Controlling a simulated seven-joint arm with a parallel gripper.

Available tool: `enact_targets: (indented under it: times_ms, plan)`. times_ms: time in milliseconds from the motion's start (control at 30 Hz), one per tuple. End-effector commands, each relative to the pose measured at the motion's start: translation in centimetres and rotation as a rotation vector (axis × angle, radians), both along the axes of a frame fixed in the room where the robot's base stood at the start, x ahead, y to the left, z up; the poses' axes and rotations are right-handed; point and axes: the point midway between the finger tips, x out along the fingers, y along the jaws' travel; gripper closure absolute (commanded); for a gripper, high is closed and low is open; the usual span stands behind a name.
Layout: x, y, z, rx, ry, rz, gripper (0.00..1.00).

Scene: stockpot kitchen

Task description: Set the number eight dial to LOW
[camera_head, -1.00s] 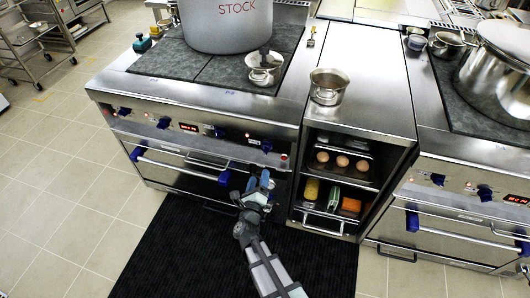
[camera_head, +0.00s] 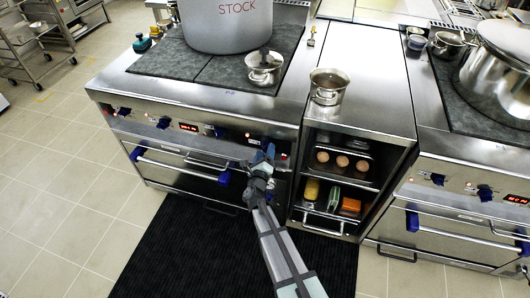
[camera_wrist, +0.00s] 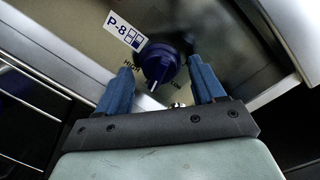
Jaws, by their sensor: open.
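The number eight dial (camera_wrist: 160,60) is a dark blue knob on the front panel, beside a white "P-8" label (camera_wrist: 124,31) in the wrist view. Its white pointer mark faces the gripper, between the printed HIGH (camera_wrist: 132,65) and LOW (camera_wrist: 177,86). My gripper (camera_wrist: 160,68) is open, with one blue finger on either side of the dial in the picture. I cannot tell whether the fingers touch it. In the head view my gripper (camera_head: 265,153) is at the right end of the left stove's front panel and largely hides the dial.
An oven handle (camera_head: 180,163) with blue ends runs below the panel. A shelf unit (camera_head: 338,185) with eggs stands to the right. A dark mat (camera_head: 200,250) lies on the floor.

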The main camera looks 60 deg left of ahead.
Motion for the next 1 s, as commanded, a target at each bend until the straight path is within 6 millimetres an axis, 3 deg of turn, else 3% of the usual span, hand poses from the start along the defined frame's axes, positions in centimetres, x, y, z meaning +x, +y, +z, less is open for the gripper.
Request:
enact_targets:
  times_ms: [433,1000]
  plan:
    - [0.46,0.59,0.0,-0.001,0.0,0.001,0.31]
    - [0.46,0.58,-0.01,-0.001,0.0,0.001,0.86]
